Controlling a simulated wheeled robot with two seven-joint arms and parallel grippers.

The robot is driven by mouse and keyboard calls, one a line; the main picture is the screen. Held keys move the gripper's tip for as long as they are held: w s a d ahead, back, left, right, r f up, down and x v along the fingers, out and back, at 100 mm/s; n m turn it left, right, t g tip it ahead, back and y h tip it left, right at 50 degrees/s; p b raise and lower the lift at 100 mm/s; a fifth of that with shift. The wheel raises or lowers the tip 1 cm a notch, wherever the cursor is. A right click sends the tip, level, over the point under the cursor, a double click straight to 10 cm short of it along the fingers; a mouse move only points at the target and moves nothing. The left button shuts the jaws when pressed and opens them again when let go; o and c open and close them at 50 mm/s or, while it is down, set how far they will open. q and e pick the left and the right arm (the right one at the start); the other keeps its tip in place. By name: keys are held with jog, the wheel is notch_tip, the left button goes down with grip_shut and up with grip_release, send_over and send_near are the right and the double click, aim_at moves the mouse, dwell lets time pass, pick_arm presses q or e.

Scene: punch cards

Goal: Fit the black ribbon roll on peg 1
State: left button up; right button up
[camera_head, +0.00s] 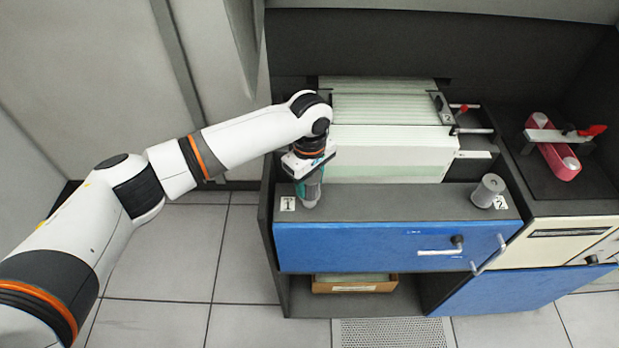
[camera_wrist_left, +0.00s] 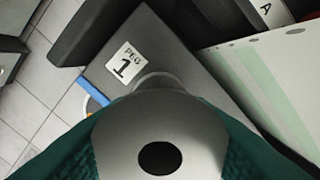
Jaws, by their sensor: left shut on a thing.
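My left gripper (camera_head: 309,190) points down at the left end of the dark cabinet ledge, beside the label marked 1 (camera_head: 288,204). In the left wrist view its teal fingers are shut on a grey round piece (camera_wrist_left: 158,128) with a dark hole in its top; no black ribbon shows on it. A pale rounded form (camera_wrist_left: 158,80) shows just behind this piece, close to the PEG 1 label (camera_wrist_left: 125,64). Whether the piece sits around peg 1 or above it cannot be told, since the gripper and the piece hide that spot. My right gripper is not in view.
A grey cylinder (camera_head: 488,190) stands upright by the label marked 2 on the ledge's right. A stack of pale cards (camera_head: 390,152) lies behind the ledge. A pink-red device (camera_head: 553,154) is at far right. The ledge (camera_head: 405,203) is clear between the two labels.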

pick_arm(q)
jog(key=shift+f, duration=1.35)
dwell(0.4)
jog(key=o, duration=1.1)
jog(key=shift+o, duration=0.2)
